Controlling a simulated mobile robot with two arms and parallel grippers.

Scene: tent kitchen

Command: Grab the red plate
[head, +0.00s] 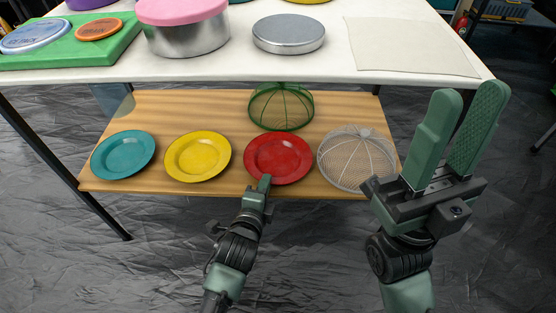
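The red plate (279,157) lies on the wooden lower shelf (220,108), between the yellow plate and a white mesh dome. My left gripper (264,184) is at the plate's front rim, seen edge-on. A fingertip overlaps the rim in the picture. The other finger is hidden, so I cannot tell whether the rim is between the fingers. My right gripper (468,91) is raised at the right, with its green fingers apart and nothing between them, away from the plate.
A yellow plate (197,156) and a teal plate (123,154) lie to the left on the shelf. A green mesh dome (281,107) is behind the red plate, and a white mesh dome (357,158) is to its right. The white tabletop (330,66) overhangs the shelf's back.

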